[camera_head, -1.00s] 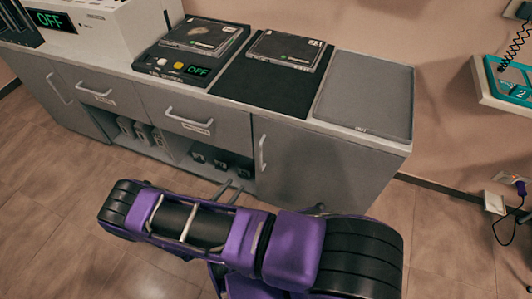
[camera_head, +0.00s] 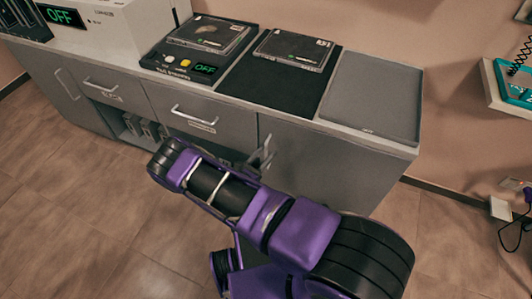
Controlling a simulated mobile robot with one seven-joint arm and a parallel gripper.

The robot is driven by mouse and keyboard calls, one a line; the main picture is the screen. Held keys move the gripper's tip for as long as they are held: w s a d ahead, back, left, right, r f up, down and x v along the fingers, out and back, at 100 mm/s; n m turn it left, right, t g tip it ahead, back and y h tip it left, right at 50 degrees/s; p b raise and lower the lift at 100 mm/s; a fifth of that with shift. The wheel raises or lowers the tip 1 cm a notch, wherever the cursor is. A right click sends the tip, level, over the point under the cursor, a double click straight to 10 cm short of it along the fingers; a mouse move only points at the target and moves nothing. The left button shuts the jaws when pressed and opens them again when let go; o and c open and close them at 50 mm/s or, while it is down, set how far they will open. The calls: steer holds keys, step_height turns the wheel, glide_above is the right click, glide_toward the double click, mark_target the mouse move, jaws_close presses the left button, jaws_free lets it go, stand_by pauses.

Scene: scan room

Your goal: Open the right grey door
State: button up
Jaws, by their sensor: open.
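The right grey door (camera_head: 322,168) is the flat front at the right end of the grey cabinet, below the grey tray. It looks shut. Its vertical metal handle (camera_head: 267,151) is near the door's left edge. My gripper (camera_head: 258,157) is open at the handle, with its fingers overlapping it in the picture. I cannot tell whether the handle lies between the fingers or whether they touch it. My purple and black arm covers the lower part of the door and part of the shelf beside it.
On the countertop are a black scale (camera_head: 193,55) with an OFF display, a black mat (camera_head: 262,88) and a grey tray (camera_head: 374,94). Drawers (camera_head: 188,107) and an open shelf lie left of the door. Floor (camera_head: 75,190) is clear in front.

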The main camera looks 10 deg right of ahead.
steer(key=shift+w+d, duration=0.1)
steer(key=shift+d, duration=0.05)
steer(key=shift+c, duration=0.3)
jaws_close()
stand_by(1.1)
